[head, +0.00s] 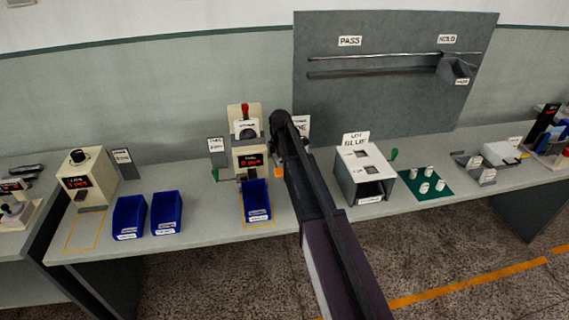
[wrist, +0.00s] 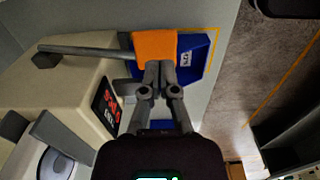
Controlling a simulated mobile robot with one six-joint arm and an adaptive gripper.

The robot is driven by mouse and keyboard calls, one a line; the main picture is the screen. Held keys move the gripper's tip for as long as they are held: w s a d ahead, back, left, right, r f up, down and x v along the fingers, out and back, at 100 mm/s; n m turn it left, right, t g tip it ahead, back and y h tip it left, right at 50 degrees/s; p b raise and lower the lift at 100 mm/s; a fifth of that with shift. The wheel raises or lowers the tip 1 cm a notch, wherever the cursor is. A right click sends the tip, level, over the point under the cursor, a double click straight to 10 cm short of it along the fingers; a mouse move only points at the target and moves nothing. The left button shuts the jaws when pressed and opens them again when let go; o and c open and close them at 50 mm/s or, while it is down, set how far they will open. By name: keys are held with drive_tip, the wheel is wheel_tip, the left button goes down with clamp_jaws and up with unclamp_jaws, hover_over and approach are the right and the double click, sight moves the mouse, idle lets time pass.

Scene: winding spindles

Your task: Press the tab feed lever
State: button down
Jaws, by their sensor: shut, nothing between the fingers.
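The lever is a grey rod (wrist: 85,50) ending in an orange paddle (wrist: 155,46) in the wrist view. It runs along the cream dispenser (wrist: 60,85), which has a red-digit display (wrist: 108,105). My gripper (wrist: 159,72) is shut and empty, its fingertips at the paddle's near edge. I cannot tell whether they touch it. In the head view the dispenser (head: 245,140) stands on the bench with a blue bin (head: 256,200) in front. My arm comes up on its right, and hides most of the lever and the gripper there.
Two more blue bins (head: 129,217) (head: 166,212) and another dispenser (head: 86,178) stand to the left. A grey box (head: 364,174) and a green mat (head: 440,190) with white pieces lie to the right. The bench is clear between the bins.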

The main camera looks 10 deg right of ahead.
drive_tip(key=shift+f+b, duration=0.7)
drive_tip(key=shift+f, duration=0.3)
